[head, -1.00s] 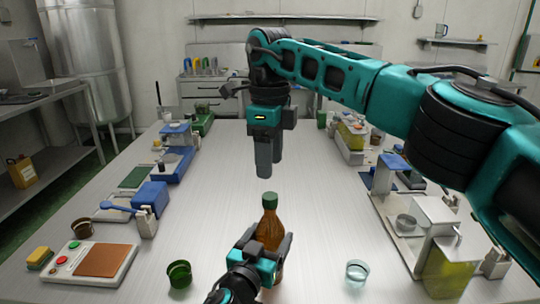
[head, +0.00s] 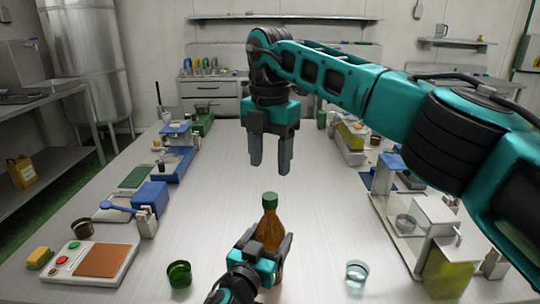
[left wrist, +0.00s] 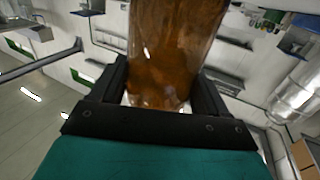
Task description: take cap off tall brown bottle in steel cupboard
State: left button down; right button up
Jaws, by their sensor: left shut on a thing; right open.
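The tall brown bottle (head: 270,228) stands upright at the near middle of the table, its green cap (head: 270,199) on top. My left gripper (head: 268,255) is shut around the bottle's body; in the left wrist view the brown bottle (left wrist: 172,50) fills the space between the fingers (left wrist: 160,95). My right gripper (head: 270,165) hangs above the cap, fingers pointing down, apart and empty, with a clear gap down to the cap. The bottle's base is partly hidden by my left gripper. No steel cupboard around the bottle is seen.
A dark green cup (head: 179,274) stands left of the bottle and a clear glass (head: 356,272) right of it. A scale-like device (head: 95,262) is at the near left. Trays and equipment line both table sides; the table's middle (head: 230,175) is bare.

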aim_at(270, 195)
jog(key=shift+f+m, duration=0.15)
jog(key=shift+m, duration=0.95)
jog(key=shift+f, duration=3.9)
jog(key=shift+c, duration=0.5)
